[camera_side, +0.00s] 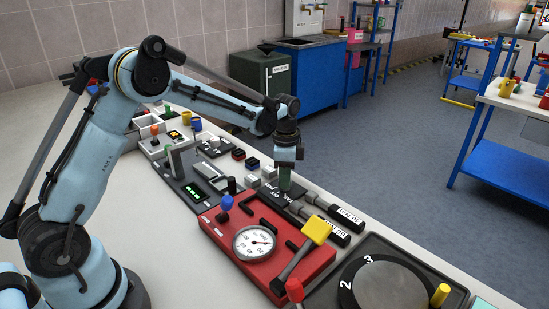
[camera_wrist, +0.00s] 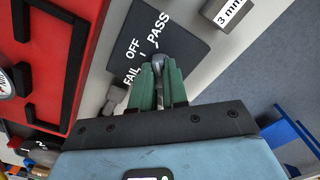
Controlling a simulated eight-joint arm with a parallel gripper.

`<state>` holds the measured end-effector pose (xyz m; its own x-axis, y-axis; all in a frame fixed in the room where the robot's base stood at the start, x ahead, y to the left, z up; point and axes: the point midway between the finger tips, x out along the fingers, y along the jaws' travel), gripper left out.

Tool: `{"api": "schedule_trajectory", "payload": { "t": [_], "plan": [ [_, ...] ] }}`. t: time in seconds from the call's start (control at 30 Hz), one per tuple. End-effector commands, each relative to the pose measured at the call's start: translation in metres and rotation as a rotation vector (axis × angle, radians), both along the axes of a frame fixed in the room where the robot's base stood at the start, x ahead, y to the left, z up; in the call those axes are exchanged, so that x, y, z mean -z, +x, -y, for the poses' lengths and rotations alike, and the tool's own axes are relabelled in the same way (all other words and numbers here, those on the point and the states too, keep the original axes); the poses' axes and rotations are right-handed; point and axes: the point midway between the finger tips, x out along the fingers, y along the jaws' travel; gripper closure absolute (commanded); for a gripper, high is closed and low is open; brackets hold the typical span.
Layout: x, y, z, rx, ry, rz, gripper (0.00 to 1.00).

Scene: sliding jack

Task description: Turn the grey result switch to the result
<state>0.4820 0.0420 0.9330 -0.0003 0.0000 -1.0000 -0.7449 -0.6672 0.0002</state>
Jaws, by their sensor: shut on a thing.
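The grey result switch (camera_wrist: 158,60) stands on a dark plate (camera_wrist: 172,38) with white labels FAIL, OFF and PASS. My gripper (camera_wrist: 160,72) has green fingers closed around the switch in the wrist view. The fingers hide much of the switch, so I cannot tell which label it points at. In the side view my gripper (camera_side: 285,186) reaches straight down onto the same dark plate (camera_side: 272,196), and the switch is hidden there.
A round turntable (camera_side: 392,289) is at front right. A digital display unit (camera_side: 194,187) is left.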

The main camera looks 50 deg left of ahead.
Motion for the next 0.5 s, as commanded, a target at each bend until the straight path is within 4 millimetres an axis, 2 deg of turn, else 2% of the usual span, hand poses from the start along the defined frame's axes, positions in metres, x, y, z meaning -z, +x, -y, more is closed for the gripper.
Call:
{"api": "schedule_trajectory", "payload": {
  "t": [0.5],
  "plan": [
    [-0.0007, 0.0002, 0.0002, 0.051, 0.0, 0.0, 1.0]
  ]
}}
